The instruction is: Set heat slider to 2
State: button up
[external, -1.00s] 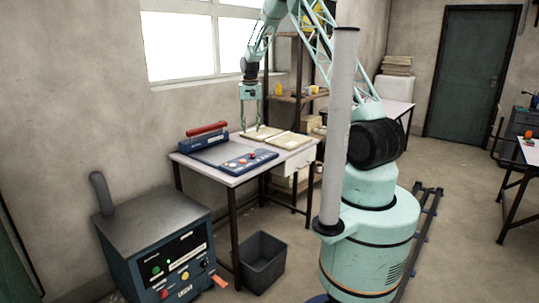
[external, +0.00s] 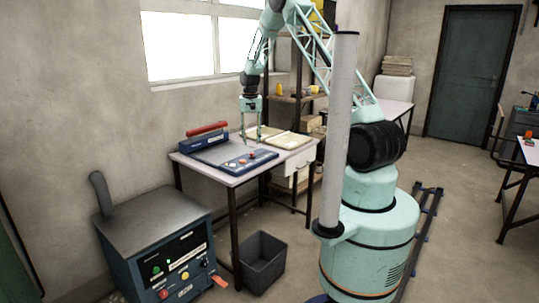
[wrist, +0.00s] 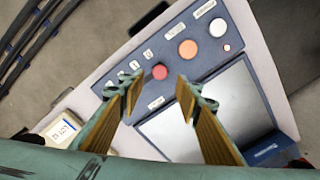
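The blue control panel (external: 250,161) lies along the front edge of the sealing machine on the table. In the wrist view the panel (wrist: 200,62) carries a red round knob (wrist: 159,71), an orange one (wrist: 187,48), a white one (wrist: 218,27) and small white labels. I cannot tell which control is the heat slider. My gripper (external: 251,141) points down over the table by the panel's far end. In the wrist view my gripper (wrist: 158,90) is open and empty, its two fingers apart, with the red knob showing beyond the gap. No contact shows.
The machine's red-handled bar (external: 207,130) stands at the table's back left. A pale open tray or book (external: 288,140) lies right of my gripper. A blue cabinet (external: 165,245) with buttons stands front left, and a dark bin (external: 264,262) is on the floor.

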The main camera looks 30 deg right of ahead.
aim_at(252, 156)
jog(key=shift+f+b, duration=0.35)
jog(key=shift+f, duration=3.15)
jog(key=shift+c, duration=0.7)
grip_shut()
